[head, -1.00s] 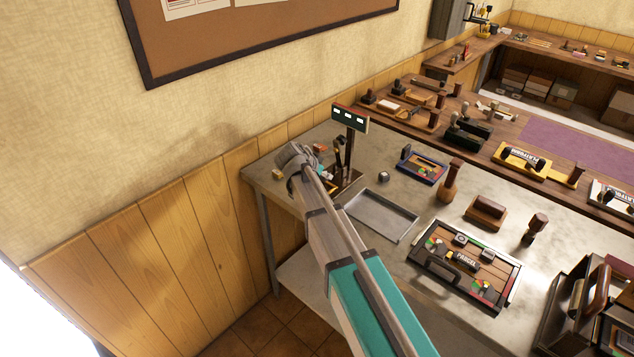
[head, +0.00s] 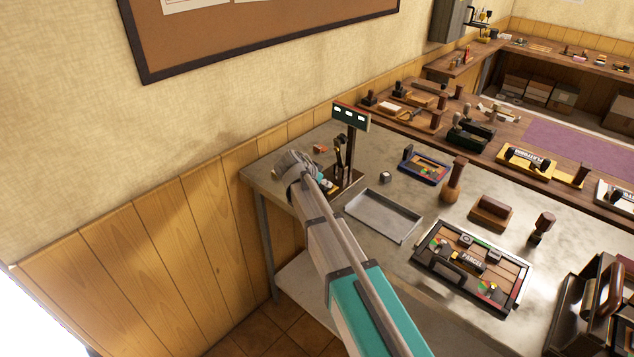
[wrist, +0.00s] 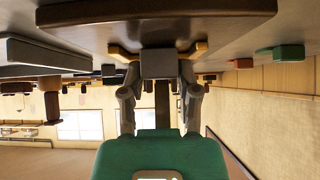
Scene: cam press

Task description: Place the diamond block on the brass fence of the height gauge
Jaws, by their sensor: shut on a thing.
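The height gauge (head: 345,177) stands near the far left corner of the metal table, with a dark wooden base and an upright post carrying a display. My gripper (head: 292,163) is beside its base, on the left. In the wrist view my gripper (wrist: 158,84) is shut on a grey block, which I take as the diamond block (wrist: 158,64); its diamond outline is not clear. The gauge's dark wooden base (wrist: 155,14) shows just beyond the block, with brass-coloured parts (wrist: 122,52) behind it. Whether block and brass touch cannot be told. The head view hides the block.
An empty grey tray (head: 383,214) lies right of the gauge. A small orange piece (head: 320,149) lies behind my gripper. A blue-rimmed tray (head: 424,166), stamps and a large framed tray (head: 473,265) occupy the table's right. The wall is close on the left.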

